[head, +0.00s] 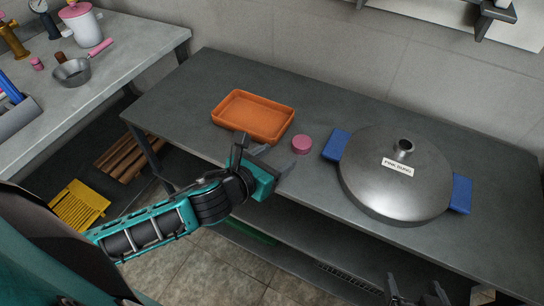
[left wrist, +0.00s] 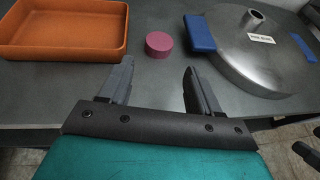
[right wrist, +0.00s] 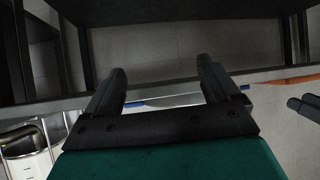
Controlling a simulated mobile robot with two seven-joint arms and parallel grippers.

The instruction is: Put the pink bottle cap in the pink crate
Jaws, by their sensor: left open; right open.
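A short pink cylinder (head: 302,144), like a cap or bung, lies on the dark grey bench (head: 330,112); it also shows in the left wrist view (left wrist: 159,44). A smaller pink piece (head: 37,63) stands on the left counter. I cannot tell which is the bottle cap. No pink crate shows. My left gripper (head: 265,150) is open and empty at the bench's front edge, just short of the pink cylinder. In the left wrist view the cylinder lies ahead, between the fingers' lines. My right gripper (head: 418,292) is open and empty, low in front of the bench.
An orange tray (head: 253,116) lies left of the cylinder. A big steel lid (head: 385,190) with blue pads, labelled "PINK BUNG", lies right. The left counter (head: 130,35) holds a pan (head: 73,72) and a pink-lidded jug (head: 84,28). A yellow slatted crate (head: 78,206) is on the floor.

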